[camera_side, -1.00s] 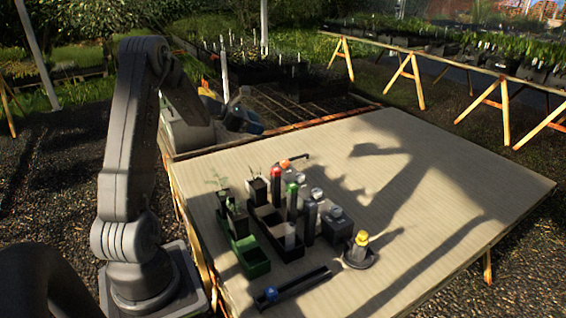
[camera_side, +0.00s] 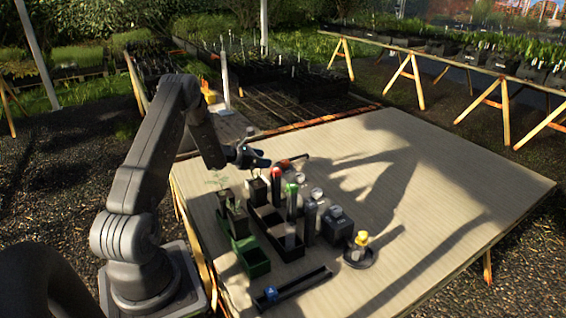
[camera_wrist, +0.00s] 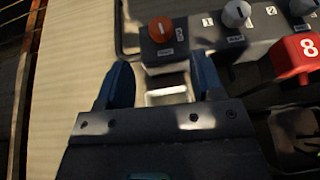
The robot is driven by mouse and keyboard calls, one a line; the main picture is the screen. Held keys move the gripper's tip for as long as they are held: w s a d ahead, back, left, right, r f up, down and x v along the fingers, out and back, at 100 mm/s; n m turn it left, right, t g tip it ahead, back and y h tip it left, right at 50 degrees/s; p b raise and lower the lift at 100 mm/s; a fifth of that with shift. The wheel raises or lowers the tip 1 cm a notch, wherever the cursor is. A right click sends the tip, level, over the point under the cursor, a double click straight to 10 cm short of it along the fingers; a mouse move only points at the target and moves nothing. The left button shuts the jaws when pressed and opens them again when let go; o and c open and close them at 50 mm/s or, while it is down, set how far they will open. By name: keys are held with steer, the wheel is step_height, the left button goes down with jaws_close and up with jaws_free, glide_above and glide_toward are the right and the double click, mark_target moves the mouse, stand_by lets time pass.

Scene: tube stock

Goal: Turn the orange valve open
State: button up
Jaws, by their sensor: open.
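The orange valve (camera_wrist: 160,29) is a round knob with a white line on a dark grey block, at the top of the wrist view. In the side view an orange spot (camera_side: 284,163) shows at the back of the row of tubes. My gripper (camera_wrist: 161,65) is open and empty, its two blue fingers apart. In the wrist view the valve lies just beyond the fingertips, roughly centred between them, and neither finger touches it. In the side view my gripper (camera_side: 258,158) hangs above the table, just left of the orange spot.
Silver knobs (camera_wrist: 236,13) on grey blocks stand right of the valve. A red cap (camera_wrist: 297,58) marked 8 is close to the right finger. The table's right side (camera_side: 450,190) is clear.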

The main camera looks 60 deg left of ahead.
mark_target(284, 161)
steer(key=x, duration=0.9)
steer(key=shift+w, duration=0.1)
steer(key=shift+c, duration=0.2)
